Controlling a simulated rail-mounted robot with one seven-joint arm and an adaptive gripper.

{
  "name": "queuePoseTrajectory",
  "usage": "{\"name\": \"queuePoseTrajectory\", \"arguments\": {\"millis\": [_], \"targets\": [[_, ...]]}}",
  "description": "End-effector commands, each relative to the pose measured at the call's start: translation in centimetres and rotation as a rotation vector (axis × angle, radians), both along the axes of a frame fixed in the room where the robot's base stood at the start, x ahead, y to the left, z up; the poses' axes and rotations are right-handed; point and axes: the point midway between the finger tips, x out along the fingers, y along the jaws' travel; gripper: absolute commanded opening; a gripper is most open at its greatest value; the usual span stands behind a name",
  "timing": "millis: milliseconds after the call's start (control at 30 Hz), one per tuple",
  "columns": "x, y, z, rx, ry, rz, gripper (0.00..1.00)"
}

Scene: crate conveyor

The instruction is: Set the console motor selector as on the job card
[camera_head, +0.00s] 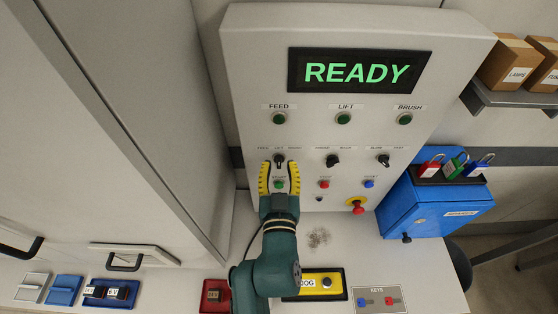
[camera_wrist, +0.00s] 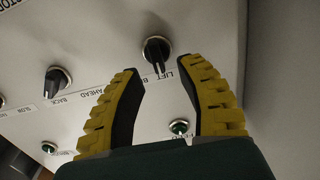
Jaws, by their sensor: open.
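The motor selector (camera_head: 279,158) is a black knob on the grey console, the leftmost of three, under small FEED, LIFT and BRUSH labels. In the wrist view the knob (camera_wrist: 155,48) has its narrow pointer toward the LIFT lettering. My gripper (camera_head: 279,170) has yellow and black fingers spread open, one to each side of the selector in the head view. In the wrist view the knob shows just beyond the gap between the fingertips (camera_wrist: 160,72); contact is not visible. I cannot make out a job card.
The console screen (camera_head: 360,72) reads READY above three green lamps. Two more black knobs (camera_head: 333,160) (camera_head: 383,160) stand to the right. A green START button (camera_head: 279,184) sits below the selector; a red emergency button (camera_head: 357,207) is lower right. A blue lock box (camera_head: 420,205) stands beside the console.

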Motion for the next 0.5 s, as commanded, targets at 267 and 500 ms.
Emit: {"name": "queuePoseTrajectory", "arguments": {"millis": [267, 500], "targets": [[1.9, 0.0, -0.1, 0.0, 0.0, 0.0, 0.38], [1.8, 0.0, -0.1, 0.0, 0.0, 0.0, 0.26]]}}
